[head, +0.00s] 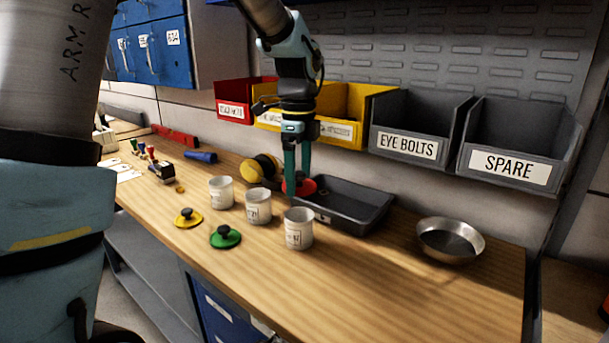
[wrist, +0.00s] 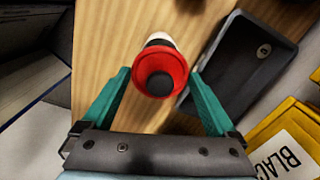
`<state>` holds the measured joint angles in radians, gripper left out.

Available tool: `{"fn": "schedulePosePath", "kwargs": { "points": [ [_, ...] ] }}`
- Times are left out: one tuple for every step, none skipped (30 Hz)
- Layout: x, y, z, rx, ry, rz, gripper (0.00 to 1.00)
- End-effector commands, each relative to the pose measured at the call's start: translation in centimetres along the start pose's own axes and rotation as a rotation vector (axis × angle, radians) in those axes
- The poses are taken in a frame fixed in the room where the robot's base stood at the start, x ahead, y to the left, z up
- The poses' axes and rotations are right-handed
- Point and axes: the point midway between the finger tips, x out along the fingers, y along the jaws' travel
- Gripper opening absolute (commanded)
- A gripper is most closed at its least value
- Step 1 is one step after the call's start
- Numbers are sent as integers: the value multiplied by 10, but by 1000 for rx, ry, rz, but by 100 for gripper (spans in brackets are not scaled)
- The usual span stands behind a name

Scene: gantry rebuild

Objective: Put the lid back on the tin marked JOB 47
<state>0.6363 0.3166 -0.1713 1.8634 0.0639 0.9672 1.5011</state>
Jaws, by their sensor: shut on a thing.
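My gripper (head: 297,178) points down, its green fingers on either side of a red lid (head: 304,188) with a black knob. In the wrist view the red lid (wrist: 141,72) sits between the fingertips (wrist: 160,73), held above the bench. Three white tins stand upright in a slanting row: a far one (head: 221,193), a middle one (head: 258,208) and a near one (head: 299,231). The near tin's label seems to read 47, but the print is small. Part of a white tin (wrist: 161,36) shows just beyond the lid in the wrist view.
A yellow lid (head: 188,221) and a green lid (head: 225,240) lie in front of the tins. A dark tray (head: 372,222) is right of the gripper, and a metal bowl (head: 450,254) farther right. Wall bins (head: 407,140) hang behind. The front right bench is clear.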

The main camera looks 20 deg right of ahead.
Motion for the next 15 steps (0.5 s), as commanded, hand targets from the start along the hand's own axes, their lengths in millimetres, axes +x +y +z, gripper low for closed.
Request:
{"fn": "schedulePosePath", "kwargs": {
  "points": [
    [5, 0, 0, 0, 0, 0, 40],
    [7, 0, 0, -1, 0, 0, 40],
    [10, 0, 0, -1, 0, 0, 40],
    [13, 0, 0, -1, 0, 0, 40],
    [15, 0, 0, -1, 0, 0, 40],
    [19, 0, 0, -2, 0, 0, 40],
    [22, 0, 0, -2, 0, 1, 40],
    [24, 0, 0, -2, 0, 0, 40],
    [28, 0, 0, -2, 0, 1, 40],
    [32, 0, 0, -2, 0, 1, 40],
    [34, 0, 0, -2, 0, 1, 40],
    [38, 0, 0, -2, 0, 1, 40],
    [41, 0, 0, -2, 0, 1, 40],
    [43, 0, 0, -2, 0, 1, 40],
    [46, 1, 0, -2, 0, 2, 40]
  ]
}}
